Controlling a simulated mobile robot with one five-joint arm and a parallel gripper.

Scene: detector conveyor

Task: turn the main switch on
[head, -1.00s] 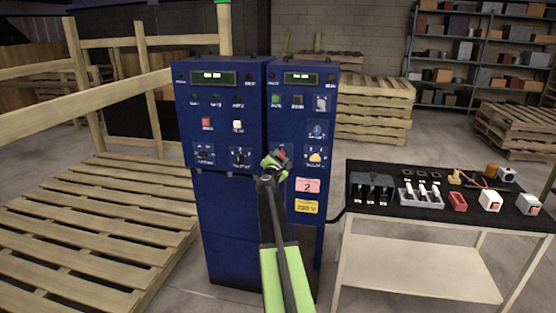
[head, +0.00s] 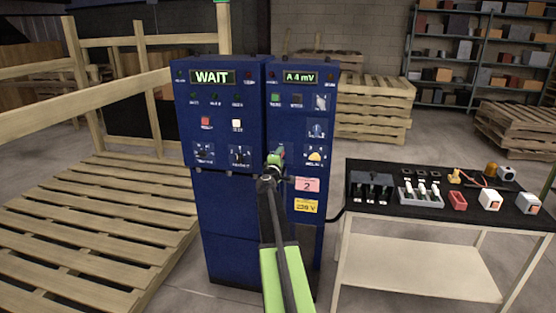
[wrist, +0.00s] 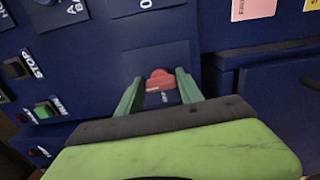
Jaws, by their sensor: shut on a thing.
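The main switch is a red knob (wrist: 160,80) on the blue cabinet front, next to a "0" mark in the wrist view. My gripper (wrist: 159,92) has its two green fingers on either side of the knob and is shut on it. In the head view my gripper (head: 276,158) is at the front of the right cabinet (head: 310,115); it mostly hides the switch there. The left cabinet's display (head: 213,77) is lit and reads "WAIT". The right cabinet's display (head: 300,77) is lit and reads something like "A 4 mV".
Other buttons and knobs surround the switch, including a green button (wrist: 47,110) and a STOP button (wrist: 16,68). A table (head: 420,260) with parts stands close on the right. A wooden pallet (head: 85,215) and railings are on the left.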

